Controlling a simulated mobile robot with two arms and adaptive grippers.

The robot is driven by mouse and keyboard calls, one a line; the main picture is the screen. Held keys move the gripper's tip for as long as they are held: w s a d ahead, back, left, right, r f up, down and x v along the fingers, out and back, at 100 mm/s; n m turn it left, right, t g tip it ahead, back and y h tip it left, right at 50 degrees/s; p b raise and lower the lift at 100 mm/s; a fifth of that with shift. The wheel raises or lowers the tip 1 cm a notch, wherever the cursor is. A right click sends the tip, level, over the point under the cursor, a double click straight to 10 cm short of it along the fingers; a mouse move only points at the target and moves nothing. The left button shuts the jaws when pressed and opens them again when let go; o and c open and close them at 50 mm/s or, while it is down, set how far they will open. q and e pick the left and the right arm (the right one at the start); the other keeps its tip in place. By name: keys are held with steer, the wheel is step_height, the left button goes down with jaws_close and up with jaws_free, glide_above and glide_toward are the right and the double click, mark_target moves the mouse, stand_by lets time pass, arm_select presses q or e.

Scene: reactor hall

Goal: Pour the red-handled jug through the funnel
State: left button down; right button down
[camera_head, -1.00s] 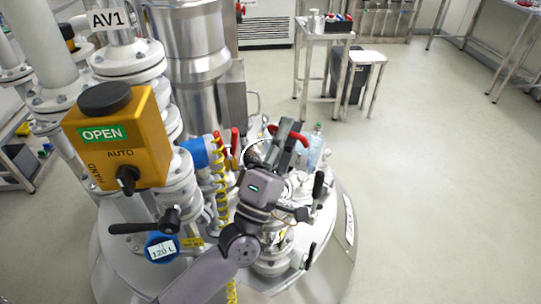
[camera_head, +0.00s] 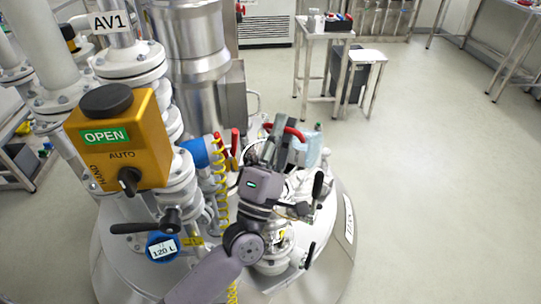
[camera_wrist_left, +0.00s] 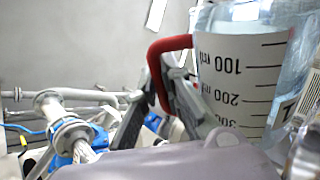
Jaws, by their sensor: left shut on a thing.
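My left gripper (camera_head: 272,140) is shut on the red handle of the jug (camera_head: 308,152), above the vessel lid in the head view. The jug is pale and translucent and sits right of the fingers, partly hidden by them. In the left wrist view the jug (camera_wrist_left: 240,80) shows its white wall with black marks, 100 uppermost and 300 lowest. Its red handle (camera_wrist_left: 168,46) runs between the two fingers. A pale round rim, likely the funnel (camera_head: 247,150), shows just left of the gripper, mostly hidden behind it. My right gripper is not in view.
The vessel lid (camera_head: 335,225) is crowded with valves and fittings. A yellow valve box (camera_head: 117,140) reading OPEN and a yellow coiled hose (camera_head: 219,185) stand to the left. The floor on the right is free. A small table (camera_head: 325,35) stands behind.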

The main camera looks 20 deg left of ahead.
arm_select(q)
steer(key=shift+a+r, duration=0.1)
steer(key=shift+w+a+n+y, duration=0.1)
steer(key=shift+a+n+y, duration=0.15)
steer(key=shift+n+y, duration=0.5)
steer(key=shift+a+r+n+y+p, duration=0.1)
steer(key=shift+a+n+y+p, duration=0.2)
steer(key=shift+n, duration=0.35)
